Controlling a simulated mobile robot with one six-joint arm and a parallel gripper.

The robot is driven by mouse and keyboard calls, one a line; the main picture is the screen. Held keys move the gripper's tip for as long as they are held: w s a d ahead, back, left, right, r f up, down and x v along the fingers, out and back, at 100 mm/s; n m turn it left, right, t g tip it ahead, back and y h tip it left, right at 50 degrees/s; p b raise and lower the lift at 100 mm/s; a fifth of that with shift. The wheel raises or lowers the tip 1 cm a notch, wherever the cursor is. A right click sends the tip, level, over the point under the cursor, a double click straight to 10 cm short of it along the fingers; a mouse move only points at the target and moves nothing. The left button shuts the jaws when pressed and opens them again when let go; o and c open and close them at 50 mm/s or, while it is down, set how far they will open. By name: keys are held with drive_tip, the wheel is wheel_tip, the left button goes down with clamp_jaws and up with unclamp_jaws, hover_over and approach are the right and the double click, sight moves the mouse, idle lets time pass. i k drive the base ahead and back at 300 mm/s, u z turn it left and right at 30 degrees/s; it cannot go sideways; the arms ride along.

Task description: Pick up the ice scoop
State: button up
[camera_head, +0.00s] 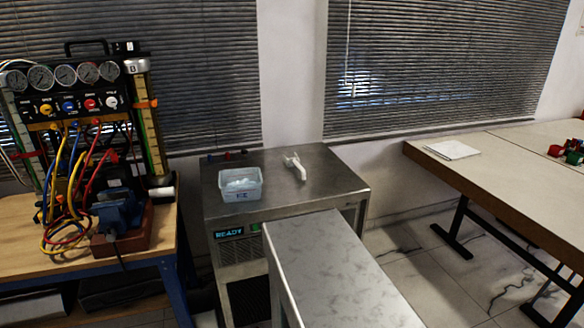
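A white scoop-like object, which I take to be the ice scoop (295,166), lies on the steel top of a machine (275,200). Its wider end points to the back left and its narrower end toward the front right. It is small in view, so fine detail cannot be told. A clear, light blue tub (240,192) with dark lettering on its front stands on the same top, left of the scoop and apart from it. The tub holds pale contents. My gripper is not in view.
The machine's front display (229,233) reads READY. At left, a wooden bench (130,245) carries a gauge rig (75,100) with coloured hoses. At right stands a long table (500,165) with a white paper pad (452,150). The steel top is clear around the scoop.

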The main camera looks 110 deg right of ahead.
sight(294, 162)
drive_tip(key=u, duration=0.05)
drive_tip(key=k, duration=2.9)
drive_tip(key=z, duration=1.55)
drive_tip(key=i, duration=0.15)
drive_tip(key=u, duration=0.85)
